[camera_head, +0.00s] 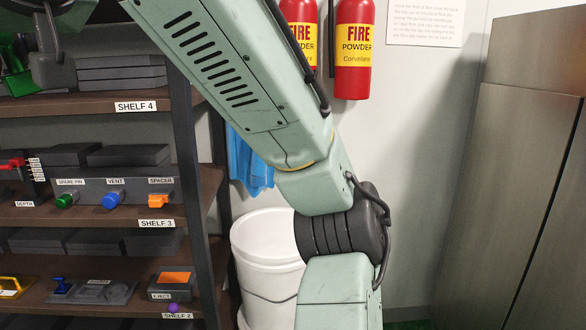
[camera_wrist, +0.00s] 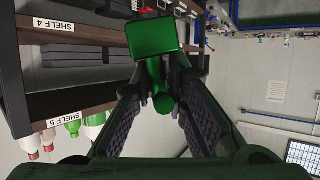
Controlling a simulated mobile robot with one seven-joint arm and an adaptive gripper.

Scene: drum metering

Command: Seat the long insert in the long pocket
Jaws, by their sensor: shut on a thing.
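My gripper (camera_wrist: 160,88) is shut on a green piece (camera_wrist: 155,38). The piece has a flat rectangular head pointing away from me and a round stem between the two dark fingers. In the head view a dark part of my gripper (camera_head: 46,62) shows at the top left, in front of the shelves. A green shape (camera_head: 17,82) shows just left of it, partly cut off by the frame edge. I cannot tell by its shape whether the held piece is the long insert. I cannot make out a long pocket in either view.
A dark shelf rack (camera_head: 185,130) fills the left, holding grey blocks and trays labelled SPARE PIN, VENT, SPACER and EJECT. A white bucket (camera_head: 262,255) stands right of it, partly behind my arm. Fire extinguishers (camera_head: 355,50) hang on the wall. A tall cabinet (camera_head: 520,170) stands at the right.

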